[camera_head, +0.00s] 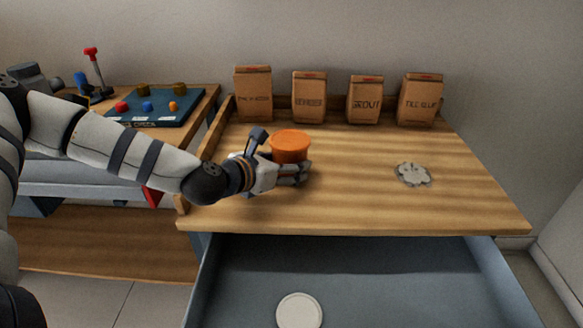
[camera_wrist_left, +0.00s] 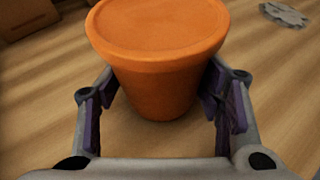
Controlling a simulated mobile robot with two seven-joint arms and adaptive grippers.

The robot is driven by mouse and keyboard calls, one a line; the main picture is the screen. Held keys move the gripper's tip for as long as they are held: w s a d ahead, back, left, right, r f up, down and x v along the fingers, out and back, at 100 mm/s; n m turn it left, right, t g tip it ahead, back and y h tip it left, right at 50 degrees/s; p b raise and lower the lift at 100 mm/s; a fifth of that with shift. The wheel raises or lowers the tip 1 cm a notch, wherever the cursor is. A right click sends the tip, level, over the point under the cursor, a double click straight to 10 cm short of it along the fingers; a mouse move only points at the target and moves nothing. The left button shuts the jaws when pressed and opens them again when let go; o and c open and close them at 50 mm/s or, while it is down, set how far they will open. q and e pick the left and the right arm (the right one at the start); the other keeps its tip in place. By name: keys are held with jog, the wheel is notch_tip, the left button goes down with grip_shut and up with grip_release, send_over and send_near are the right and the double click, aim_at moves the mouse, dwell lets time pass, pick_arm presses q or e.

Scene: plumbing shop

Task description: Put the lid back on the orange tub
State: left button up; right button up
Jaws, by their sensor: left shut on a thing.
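The orange tub (camera_head: 290,147) stands upright on the wooden worktop, left of its middle. It is wider at the top, and its top face is orange; I cannot tell whether that is a cover or the inside. My left gripper (camera_head: 292,172) is shut on the tub from the near left side, low on its body. In the left wrist view, the fingers (camera_wrist_left: 163,105) lie on both sides of the tub (camera_wrist_left: 158,75). A white round disc (camera_head: 299,311), which looks like a lid, lies flat in the open drawer below. My right gripper is not in view.
The open blue-grey drawer (camera_head: 375,285) juts out below the worktop (camera_head: 480,205). Several brown paper bags (camera_head: 309,92) stand along the back. A grey, jagged flat piece (camera_head: 413,174) lies at the right. A dark board with coloured pieces (camera_head: 160,108) is on the left bench. The front right worktop is clear.

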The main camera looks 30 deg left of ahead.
pick_arm(q)
jog(key=shift+s+f, duration=0.25)
jog(key=shift+f, duration=0.3)
jog(key=shift+s+d+r, duration=0.1)
jog(key=shift+s+r, duration=0.1)
jog(key=shift+r, duration=0.15)
jog(key=shift+w+f, duration=0.15)
jog(key=shift+f, duration=0.15)
jog(key=o, duration=1.5)
jog(key=shift+o, duration=0.2)
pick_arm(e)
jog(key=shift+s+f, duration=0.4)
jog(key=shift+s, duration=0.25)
pick_arm(q)
jog(key=shift+r, duration=0.2)
